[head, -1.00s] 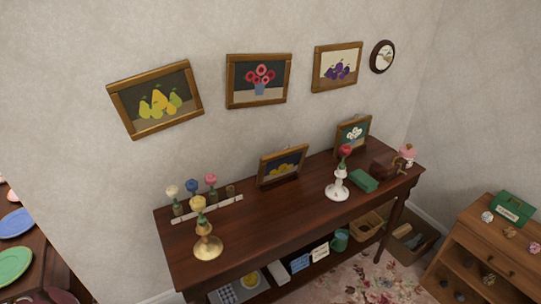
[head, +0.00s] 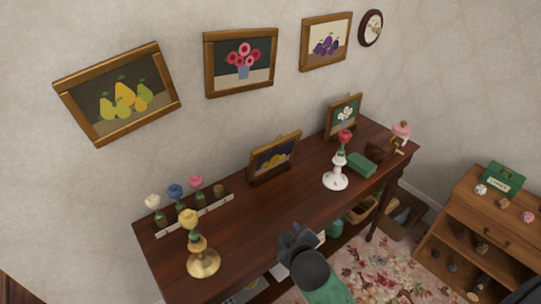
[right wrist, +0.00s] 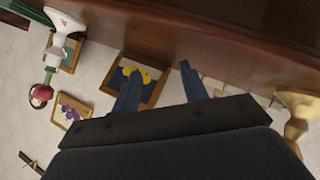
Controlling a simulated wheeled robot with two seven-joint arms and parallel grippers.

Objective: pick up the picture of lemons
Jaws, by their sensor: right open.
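The picture of lemons (head: 274,160) is a small wooden-framed picture with yellow fruit on a dark ground. It stands tilted back on the dark wood console table (head: 255,218), close to the wall. It also shows in the right wrist view (right wrist: 148,92), where one finger overlaps part of it. My right gripper (head: 292,235) is over the table's front edge, in front of the picture and apart from it. Its two fingers are spread and empty in the right wrist view (right wrist: 160,82). My left gripper is not in view.
The tabletop directly before the picture is clear.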

